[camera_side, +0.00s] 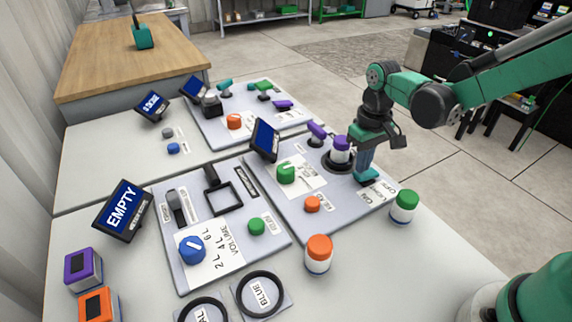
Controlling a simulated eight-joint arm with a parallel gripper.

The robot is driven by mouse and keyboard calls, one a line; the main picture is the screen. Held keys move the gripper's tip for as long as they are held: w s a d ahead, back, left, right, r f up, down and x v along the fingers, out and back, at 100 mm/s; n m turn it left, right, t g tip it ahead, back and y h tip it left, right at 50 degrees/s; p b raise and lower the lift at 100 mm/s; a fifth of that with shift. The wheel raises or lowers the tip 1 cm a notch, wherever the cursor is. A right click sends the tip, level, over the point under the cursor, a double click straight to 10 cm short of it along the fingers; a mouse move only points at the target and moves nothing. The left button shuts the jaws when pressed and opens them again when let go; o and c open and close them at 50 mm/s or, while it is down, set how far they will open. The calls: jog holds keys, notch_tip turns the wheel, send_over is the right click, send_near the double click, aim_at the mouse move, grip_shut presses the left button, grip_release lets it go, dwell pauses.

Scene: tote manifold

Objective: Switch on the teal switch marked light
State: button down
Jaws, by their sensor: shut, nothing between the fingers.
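My gripper (364,166) points down over the right edge of the nearer right panel (275,212). Its fingers look closed together and hold nothing. A teal switch (369,177) sits right at the fingertips, partly hidden by them. I cannot tell whether they touch it or which way it is set. White labels (380,191) lie just in front of it, with text too small to read surely. Another teal control (225,87) stands on the far panel (205,128), well away from my gripper.
A white and purple jar (340,150) stands in a dark ring just left of my gripper. A green-capped jar (404,206) and an orange-capped jar (319,254) stand in front. A green knob (286,173) and an orange button (312,204) share the panel. A tilted screen (264,140) rises behind.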

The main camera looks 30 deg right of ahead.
aim_at(362, 175)
jog(key=shift+f, duration=0.65)
jog(key=shift+r, duration=3.55)
jog(key=shift+s+r, duration=0.25)
jog(key=s+a+r+t, duration=0.1)
jog(key=s+r+t, duration=0.2)
jog(key=s+t, duration=0.4)
jog(key=shift+s+a, duration=0.15)
jog(key=shift+a, duration=0.1)
